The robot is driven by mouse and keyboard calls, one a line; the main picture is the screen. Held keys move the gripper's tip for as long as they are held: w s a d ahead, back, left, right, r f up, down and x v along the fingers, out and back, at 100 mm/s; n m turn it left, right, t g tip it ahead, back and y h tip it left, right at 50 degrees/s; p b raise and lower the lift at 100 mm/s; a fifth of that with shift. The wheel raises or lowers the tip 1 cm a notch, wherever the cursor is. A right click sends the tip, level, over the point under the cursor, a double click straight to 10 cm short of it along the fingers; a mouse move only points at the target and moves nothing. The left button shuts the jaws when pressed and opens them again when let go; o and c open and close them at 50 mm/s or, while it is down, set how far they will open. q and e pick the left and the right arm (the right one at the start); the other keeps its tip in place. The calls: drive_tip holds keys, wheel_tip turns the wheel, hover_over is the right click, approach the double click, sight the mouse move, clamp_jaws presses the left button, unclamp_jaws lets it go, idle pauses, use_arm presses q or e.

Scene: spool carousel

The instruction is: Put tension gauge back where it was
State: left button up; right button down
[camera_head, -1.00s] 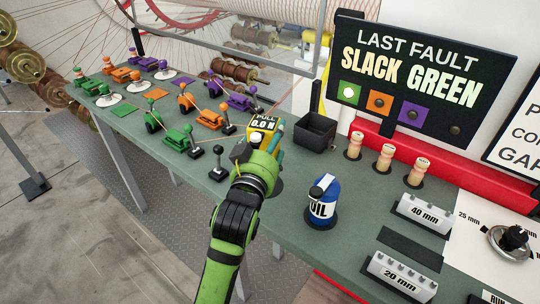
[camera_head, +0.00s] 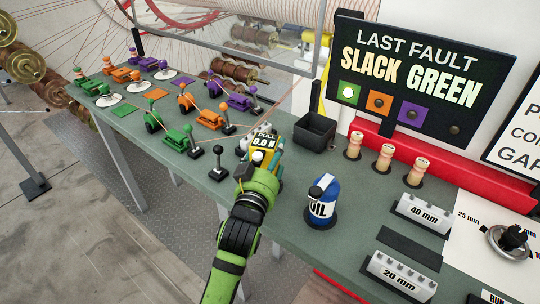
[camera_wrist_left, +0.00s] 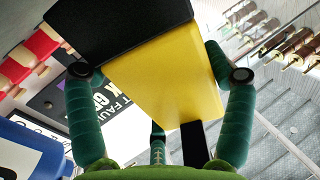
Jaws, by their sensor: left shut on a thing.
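The tension gauge (camera_head: 264,147) is a yellow device with a display reading "PULL 0.0 N". In the left wrist view the gauge shows as a yellow block (camera_wrist_left: 168,80) with a black part, between the teal fingers of the gripper (camera_wrist_left: 160,85). I cannot tell whether the gauge touches the table. My right gripper is not in view.
A blue oil can (camera_head: 322,203) stands to the right of the gauge and a black open bin (camera_head: 315,130) behind it. A fault sign (camera_head: 425,70) stands at the back right.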

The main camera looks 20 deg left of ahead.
use_arm(q)
drive_tip(key=shift+f, duration=0.1)
drive_tip(key=o, duration=1.4)
drive_tip(key=shift+f, duration=0.1)
drive_tip(key=shift+r+p, duration=0.35)
drive_tip(key=shift+r, duration=0.3)
drive_tip(key=shift+s+d+b, duration=0.15)
drive_tip(key=shift+s+b, duration=0.6)
drive_tip(key=shift+s, duration=2.25)
drive_tip(key=shift+s+d+b, duration=0.1)
drive_tip(key=shift+s+b, duration=0.6)
drive_tip(key=shift+s, duration=2.3)
